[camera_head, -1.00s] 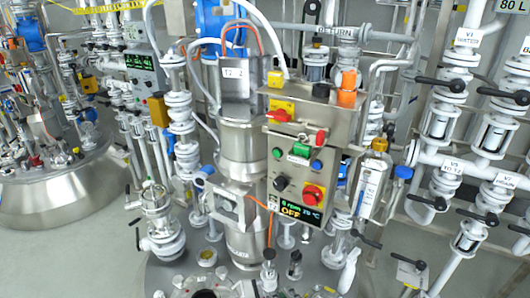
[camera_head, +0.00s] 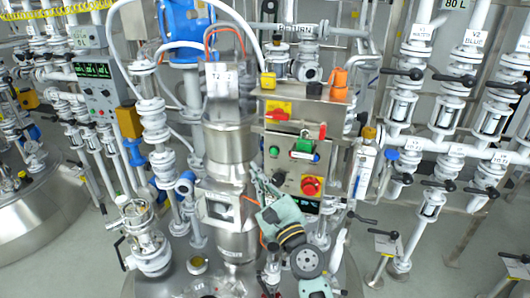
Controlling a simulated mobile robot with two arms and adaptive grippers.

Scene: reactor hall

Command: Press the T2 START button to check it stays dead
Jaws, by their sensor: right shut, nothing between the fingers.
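The T2 control box (camera_head: 318,157) is a metal panel beside the steel mixer drive. A round green button (camera_head: 274,151) sits at its upper left; its lettering is too small to read, so I cannot confirm it is START. A green piece with a white tag (camera_head: 303,147) is to its right, above a black knob (camera_head: 279,178) and a red mushroom button on yellow (camera_head: 311,186). My right gripper (camera_head: 259,181) is shut and empty, its tips at the box's lower left, below the green button. It seems apart from the button. The gripper partly hides the display (camera_head: 309,206). My left gripper is out of view.
The steel mixer drive (camera_head: 228,150) stands just left of the box. A red-on-yellow switch (camera_head: 278,110) and an orange lamp (camera_head: 338,84) are above. Valve pipes (camera_head: 456,90) fill the right side. Floor (camera_head: 430,240) shows at lower right.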

